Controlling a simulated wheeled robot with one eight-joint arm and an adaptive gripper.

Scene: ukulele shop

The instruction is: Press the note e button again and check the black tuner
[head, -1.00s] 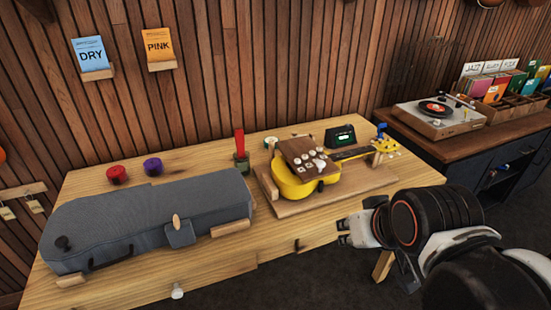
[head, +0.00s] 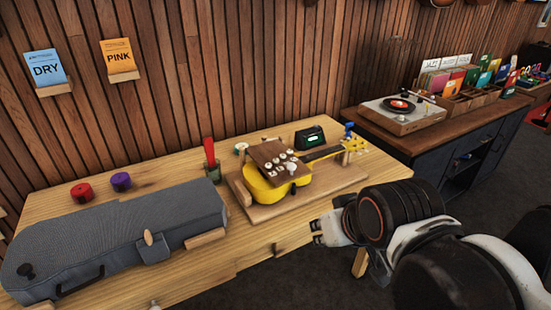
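A yellow ukulele (head: 268,191) lies on a wooden board on the workbench. A brown panel (head: 262,155) sits over its body and carries several pale round buttons (head: 283,158); their labels are too small to read. The black tuner (head: 310,137) stands behind the ukulele's neck, and its small screen shows green; I cannot read it. A blue clip-like piece (head: 349,130) is at the headstock. My gripper (head: 317,233) is in front of the bench's front edge, to the right of and nearer than the ukulele, apart from the buttons. Its fingers are too small to judge their opening.
A grey instrument case (head: 115,232) fills the bench's left part. Red (head: 81,192) and purple (head: 121,181) round items and a cup (head: 213,173) with a red tool stand behind it. A record player (head: 402,113) sits on the dark cabinet at right.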

